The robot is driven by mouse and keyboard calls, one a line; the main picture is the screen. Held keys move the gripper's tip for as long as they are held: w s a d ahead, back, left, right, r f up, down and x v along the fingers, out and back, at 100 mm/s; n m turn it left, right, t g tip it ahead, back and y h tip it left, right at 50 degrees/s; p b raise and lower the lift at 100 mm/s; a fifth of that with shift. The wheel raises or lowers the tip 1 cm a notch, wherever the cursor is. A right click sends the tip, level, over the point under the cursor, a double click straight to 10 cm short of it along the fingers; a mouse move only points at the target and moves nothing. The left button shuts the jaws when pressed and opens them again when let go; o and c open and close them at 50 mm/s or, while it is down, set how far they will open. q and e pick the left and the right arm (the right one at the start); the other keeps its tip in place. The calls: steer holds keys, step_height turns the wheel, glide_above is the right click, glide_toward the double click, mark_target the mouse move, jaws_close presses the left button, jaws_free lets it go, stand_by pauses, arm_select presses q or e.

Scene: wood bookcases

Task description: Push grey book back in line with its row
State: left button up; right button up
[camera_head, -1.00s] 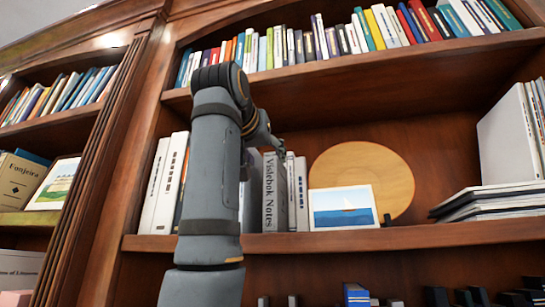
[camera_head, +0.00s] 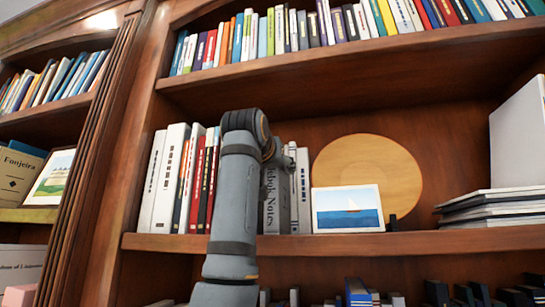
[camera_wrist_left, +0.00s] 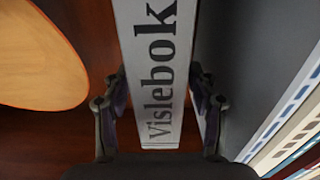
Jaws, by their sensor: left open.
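The grey book with "Vislebok Notes" on its spine (camera_head: 271,214) stands upright on the middle shelf. My left arm covers its upper left part in the head view. In the left wrist view its pale grey spine (camera_wrist_left: 155,65) fills the middle, with the lettering running up the picture. My left gripper (camera_wrist_left: 160,98) is open, with one dark finger on each side of the spine in that view. I cannot tell whether the fingers touch the book. In the head view the left gripper is mostly hidden behind my arm. My right gripper is not in view.
White volumes (camera_head: 303,192) stand right of the grey book, and red and white books (camera_head: 172,180) stand to its left. A book-filled shelf (camera_head: 340,58) runs above.

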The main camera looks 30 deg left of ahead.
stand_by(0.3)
arm_select(q)
steer(key=shift+w, duration=0.1)
jaws_close()
